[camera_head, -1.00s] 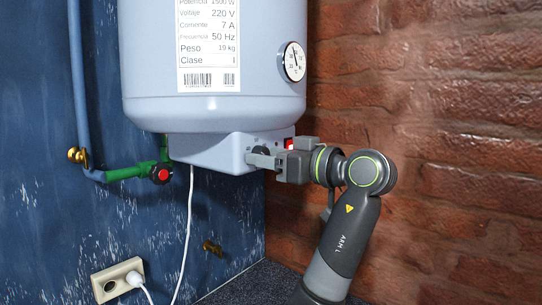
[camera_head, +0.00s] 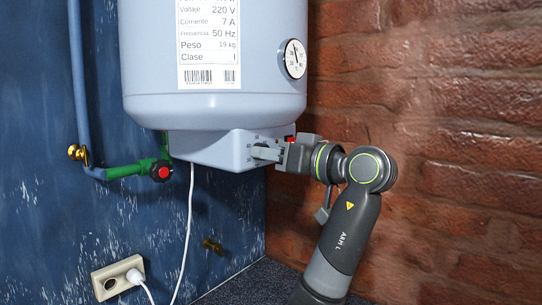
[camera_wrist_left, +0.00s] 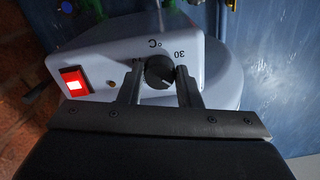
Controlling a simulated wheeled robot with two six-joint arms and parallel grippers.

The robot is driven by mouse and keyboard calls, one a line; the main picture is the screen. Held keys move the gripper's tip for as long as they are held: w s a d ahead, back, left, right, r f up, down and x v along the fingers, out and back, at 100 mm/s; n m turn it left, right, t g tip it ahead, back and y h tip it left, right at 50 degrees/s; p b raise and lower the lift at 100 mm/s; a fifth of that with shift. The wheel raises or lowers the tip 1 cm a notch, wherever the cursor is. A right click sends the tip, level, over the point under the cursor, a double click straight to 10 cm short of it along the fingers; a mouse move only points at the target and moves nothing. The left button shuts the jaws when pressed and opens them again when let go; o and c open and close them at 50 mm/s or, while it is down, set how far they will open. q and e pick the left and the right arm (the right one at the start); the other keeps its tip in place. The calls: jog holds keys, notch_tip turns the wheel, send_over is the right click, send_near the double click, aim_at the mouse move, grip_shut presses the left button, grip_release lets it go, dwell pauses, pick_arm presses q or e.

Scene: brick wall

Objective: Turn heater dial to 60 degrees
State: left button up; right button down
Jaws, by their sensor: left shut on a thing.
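The water heater (camera_head: 210,60) is a pale blue-grey tank with a control box (camera_head: 215,150) under it. The black dial (camera_wrist_left: 159,71) is on the face of the box in the left wrist view, between my fingers. A "30" mark and a "°C" mark show beside it; other marks are hidden behind a finger. My left gripper (camera_head: 262,153) is at the dial in the head view, and it also shows in the left wrist view (camera_wrist_left: 160,85), shut on the dial. My right gripper is not in view.
A lit red switch (camera_wrist_left: 73,80) is beside the dial. A round temperature gauge (camera_head: 293,59) is on the tank. A green pipe with a red-handled valve (camera_head: 161,171) is at the left. A brick wall (camera_head: 440,120) stands at the right.

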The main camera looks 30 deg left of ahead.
pick_arm(q)
jog(key=shift+r+m+p, duration=0.2)
jog(key=shift+m+p, duration=4.5)
jog(key=shift+m, duration=5.8)
jog(key=o, duration=1)
jog(key=shift+c, duration=0.2)
jog(key=shift+f, duration=0.1)
